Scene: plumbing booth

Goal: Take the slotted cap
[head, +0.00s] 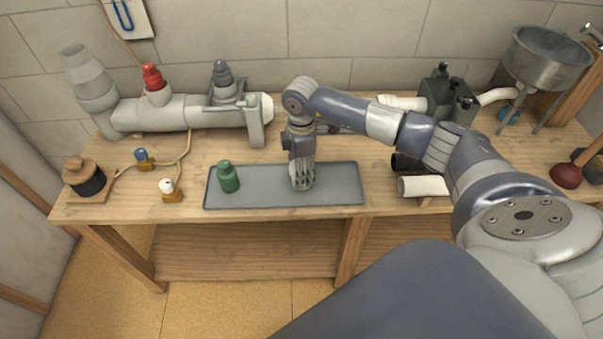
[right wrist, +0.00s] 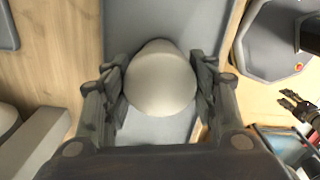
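A pale grey, rounded cap (right wrist: 161,80) sits between the fingers of my right gripper (right wrist: 161,92) in the right wrist view. Both finger pads appear to touch its sides. No slot shows on the side I see. In the head view my right gripper (head: 302,184) points down over the middle of the grey tray (head: 335,190), and its fingers mostly hide the cap. A green capped piece (head: 228,178) stands upright on the tray, left of the gripper and apart from it. My left gripper (right wrist: 294,105) shows small at the right of the wrist view, its fingertips apart.
A grey pipe assembly (head: 160,114) with a red cap (head: 153,77) lies behind the tray. Small valves (head: 170,187) and a dark round pot (head: 86,178) stand left. White pipe pieces (head: 424,186) lie right of the tray. A metal sink (head: 548,56) stands back right.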

